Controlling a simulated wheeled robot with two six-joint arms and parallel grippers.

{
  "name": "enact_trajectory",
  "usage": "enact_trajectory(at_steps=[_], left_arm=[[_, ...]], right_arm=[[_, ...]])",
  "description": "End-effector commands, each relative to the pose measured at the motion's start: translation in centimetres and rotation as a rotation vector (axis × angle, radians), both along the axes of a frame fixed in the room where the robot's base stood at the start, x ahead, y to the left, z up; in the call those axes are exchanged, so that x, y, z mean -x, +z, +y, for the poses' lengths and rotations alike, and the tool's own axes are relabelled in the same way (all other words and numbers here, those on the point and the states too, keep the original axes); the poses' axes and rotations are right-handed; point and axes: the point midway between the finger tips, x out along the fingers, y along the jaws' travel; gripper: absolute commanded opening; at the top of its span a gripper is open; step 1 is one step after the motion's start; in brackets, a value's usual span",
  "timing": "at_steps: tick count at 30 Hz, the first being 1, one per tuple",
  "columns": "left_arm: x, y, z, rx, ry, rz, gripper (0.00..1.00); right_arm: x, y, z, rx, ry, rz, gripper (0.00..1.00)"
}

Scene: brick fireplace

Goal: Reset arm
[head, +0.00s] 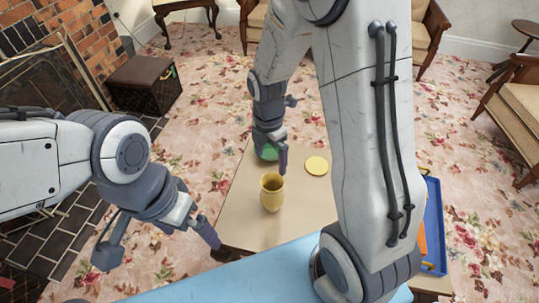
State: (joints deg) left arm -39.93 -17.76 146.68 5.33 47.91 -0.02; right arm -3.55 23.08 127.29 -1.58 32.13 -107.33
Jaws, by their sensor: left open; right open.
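My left gripper (160,246) is open and empty, low at the left, its fingers spread beside the left corner of the low tan table (240,225). My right gripper (274,152) reaches down over the far part of the table. Its jaws are open, seen nearly edge-on. A green round thing (266,153) shows partly behind its fingers. A yellow vase-like cup (272,196) stands upright on the table just below that gripper in the picture, and I cannot tell whether they touch. A flat yellow disc (316,166) lies to the right.
A blue tray (435,218) with something orange (422,243) is at the right, partly hidden by my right arm. A light blue surface (250,268) crosses the foreground. A dark ottoman (140,72) and brick fireplace (78,30) stand left; armchairs (520,105) stand right. Floral carpet (205,85) lies open between.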

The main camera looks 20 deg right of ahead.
Motion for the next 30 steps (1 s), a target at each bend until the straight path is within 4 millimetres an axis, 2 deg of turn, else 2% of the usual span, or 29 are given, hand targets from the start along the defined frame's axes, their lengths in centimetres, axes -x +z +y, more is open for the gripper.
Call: enact_trajectory(at_steps=[5, 8, 24, 26, 30], left_arm=[[0.0, -0.3, 0.0, 0.0, 0.0, 0.0, 1.0], [0.0, -0.7, 0.0, 0.0, 0.0, 0.0, 1.0], [0.0, -3.8, 0.0, 0.0, 0.0, 0.0, 1.0], [0.0, -2.7, 0.0, -0.001, 0.0, 0.001, 1.0], [0.0, -2.3, 0.0, 0.001, 0.0, -0.001, 1.0]], right_arm=[[0.1, -0.9, 0.0, 0.0, 0.0, 0.003, 1.0], [0.2, -2.3, -0.1, 0.001, 0.0, 0.004, 1.0], [0.7, -13.0, -0.2, 0.0, -0.001, 0.004, 1.0], [0.4, -10.7, -0.2, 0.0, -0.001, -0.005, 1.0], [0.4, -9.1, -0.2, 0.0, 0.0, -0.003, 1.0]])
